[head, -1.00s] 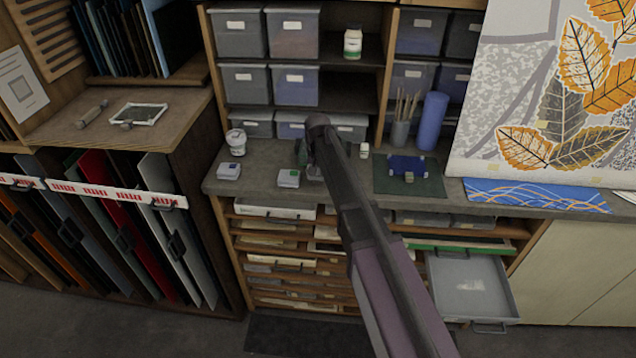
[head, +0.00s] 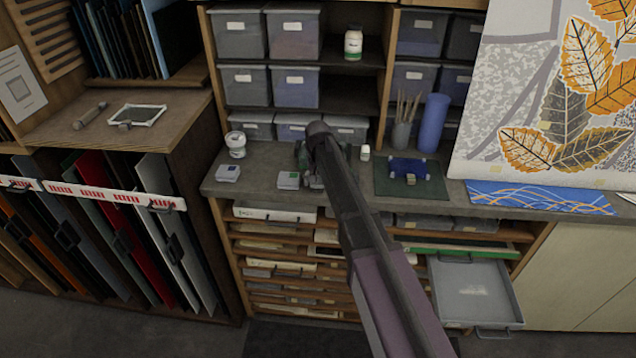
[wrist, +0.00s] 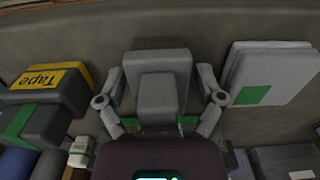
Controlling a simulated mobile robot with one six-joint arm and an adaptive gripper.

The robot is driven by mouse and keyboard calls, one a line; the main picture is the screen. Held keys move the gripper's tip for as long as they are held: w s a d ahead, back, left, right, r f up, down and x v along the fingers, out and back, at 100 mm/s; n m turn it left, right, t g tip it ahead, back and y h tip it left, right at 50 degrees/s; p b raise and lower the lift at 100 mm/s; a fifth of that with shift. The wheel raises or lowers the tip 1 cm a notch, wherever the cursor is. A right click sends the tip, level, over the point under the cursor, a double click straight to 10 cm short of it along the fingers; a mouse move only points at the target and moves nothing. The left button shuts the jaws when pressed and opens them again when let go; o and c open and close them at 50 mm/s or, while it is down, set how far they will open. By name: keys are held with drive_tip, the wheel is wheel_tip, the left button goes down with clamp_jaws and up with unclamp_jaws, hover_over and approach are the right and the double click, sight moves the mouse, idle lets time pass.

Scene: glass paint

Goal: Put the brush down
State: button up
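My gripper (wrist: 160,92) is over the counter in the wrist view, its two fingers spread on either side of a grey stepped block (wrist: 158,85). Narrow gaps show between the fingers and the block. I cannot tell what the block is. In the head view my arm's end hides most of the spot, and the fingers are hard to make out. I see no brush held in the gripper. Several brush-like sticks (head: 407,105) stand upright in a grey cup (head: 401,134) on the counter, to the right of my arm.
A white box with a green label (wrist: 272,80) lies beside the gripper, also left of it in the head view (head: 288,181). A dark box marked Tape (wrist: 45,95) is on the other side. A green mat (head: 425,190) lies right. An open drawer (head: 505,305) juts out below.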

drive_tip(key=shift+r, duration=0.15)
idle(0.3)
wheel_tip(320, 180, up, 12)
drive_tip(key=p, duration=1.2)
idle(0.6)
drive_tip(key=s+d, duration=2.3)
drive_tip(key=s, duration=0.2)
drive_tip(key=shift+s, duration=0.4)
